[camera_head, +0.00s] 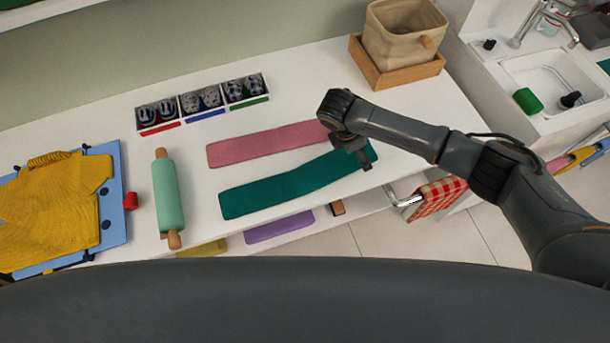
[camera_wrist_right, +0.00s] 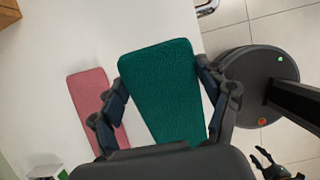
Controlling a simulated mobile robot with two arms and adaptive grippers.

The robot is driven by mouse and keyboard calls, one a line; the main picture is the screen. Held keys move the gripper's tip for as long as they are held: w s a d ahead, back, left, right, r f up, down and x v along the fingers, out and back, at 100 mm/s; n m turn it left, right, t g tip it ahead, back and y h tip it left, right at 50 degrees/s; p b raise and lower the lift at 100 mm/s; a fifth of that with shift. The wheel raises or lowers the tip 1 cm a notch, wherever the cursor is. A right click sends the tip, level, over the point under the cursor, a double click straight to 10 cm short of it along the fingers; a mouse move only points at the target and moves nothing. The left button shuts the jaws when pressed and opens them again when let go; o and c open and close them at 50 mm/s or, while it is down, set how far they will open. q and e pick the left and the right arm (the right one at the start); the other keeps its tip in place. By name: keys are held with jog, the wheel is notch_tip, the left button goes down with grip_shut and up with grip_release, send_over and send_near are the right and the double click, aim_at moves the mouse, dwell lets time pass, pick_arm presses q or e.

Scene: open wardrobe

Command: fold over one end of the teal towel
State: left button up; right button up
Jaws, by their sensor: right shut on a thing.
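The teal towel (camera_head: 275,190) is a long strip on the white counter, beside a pink towel (camera_head: 265,146). My right gripper (camera_head: 362,164) is at the teal towel's right end, shut on it. In the right wrist view the teal towel (camera_wrist_right: 165,90) runs between the fingers of the right gripper (camera_wrist_right: 160,80) and widens toward the camera, so this end looks lifted. The other end lies flat. The exact contact at the fingertips is hard to see.
A green rolling pin (camera_head: 168,198) lies left of the towels. Beyond it is a yellow garment (camera_head: 55,210) on a blue board. Small boxes (camera_head: 203,98) stand behind, and a basket (camera_head: 400,35) at the back right. The counter's front edge is close to the teal towel.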

jog(key=shift+r, duration=0.15)
jog(key=shift+s+a+r+h+p, duration=0.1)
jog(key=shift+a+r+h+p, duration=0.25)
jog(key=shift+r+p, duration=0.2)
jog(key=shift+s+a+r+h+p, duration=0.1)
jog(key=shift+a+r+h+p, duration=0.1)
jog(key=shift+r+h+p, duration=0.25)
jog(key=shift+s+a+r+t+h+p, duration=0.15)
jog(key=shift+a+r+t+h+p, duration=0.25)
jog(key=shift+r, duration=0.15)
jog(key=shift+d, duration=0.1)
